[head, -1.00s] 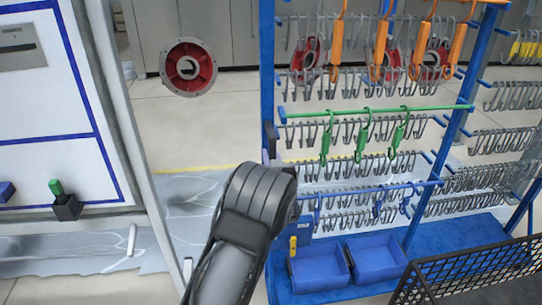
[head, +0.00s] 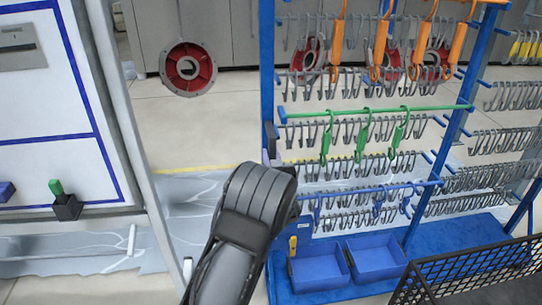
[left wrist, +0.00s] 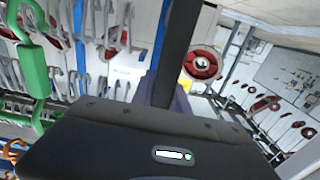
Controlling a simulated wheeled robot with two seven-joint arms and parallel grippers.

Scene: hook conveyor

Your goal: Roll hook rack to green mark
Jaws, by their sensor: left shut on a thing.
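The hook rack is a blue frame (head: 267,60) with rows of grey hooks, several orange hooks at the top and green hooks on a green rail (head: 380,110). It stands upright right of centre in the head view. My left arm reaches to the rack's left upright, and my left gripper (head: 270,143) is at that post, largely hidden by the arm. My right gripper is out of view. I see no green mark on the floor.
Two blue bins (head: 318,269) sit on the rack's blue base (head: 430,236). A black mesh basket (head: 470,272) is at lower right. A white panel (head: 50,110) stands at left. A red-and-grey disc (head: 188,68) hangs behind. Open floor with a yellow line (head: 200,169) lies between panel and rack.

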